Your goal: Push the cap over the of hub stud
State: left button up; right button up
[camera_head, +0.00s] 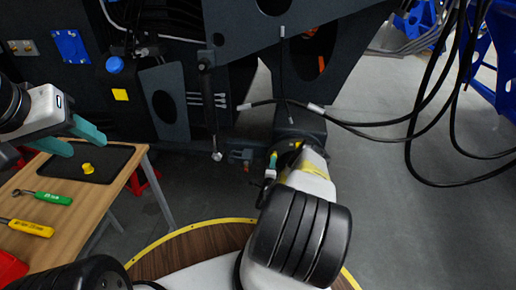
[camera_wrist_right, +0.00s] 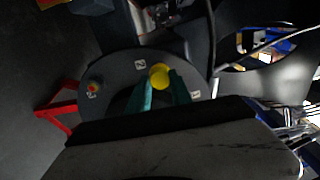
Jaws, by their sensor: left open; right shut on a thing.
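My right gripper (camera_wrist_right: 160,84) has its teal fingers shut on a yellow cap (camera_wrist_right: 161,74) at their tips. The cap is in front of the dark round hub face (camera_wrist_right: 120,72), between two white labels. Whatever lies behind the cap is hidden, and I cannot tell whether the cap touches the hub. A stud-like piece with a red-orange tip (camera_wrist_right: 93,88) shows at the left of the hub face. In the head view the right gripper (camera_head: 273,160) is mostly hidden by my arm, below the dark chassis arm (camera_head: 300,122). My left gripper (camera_head: 88,144) is open and empty above the table.
Another yellow piece (camera_head: 88,168) lies on the black mat (camera_head: 115,160) on the wooden table (camera_head: 80,222). A green-handled tool (camera_head: 52,198) and a yellow-handled tool (camera_head: 27,227) lie nearer. Black cables (camera_head: 420,115) hang at the right. A red frame (camera_wrist_right: 62,112) stands beside the hub.

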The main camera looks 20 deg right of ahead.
jog(key=shift+w, duration=0.1)
jog(key=shift+x, duration=1.55)
jog(key=o, duration=1.1)
jog(key=shift+c, duration=0.2)
jog(key=shift+v, duration=2.5)
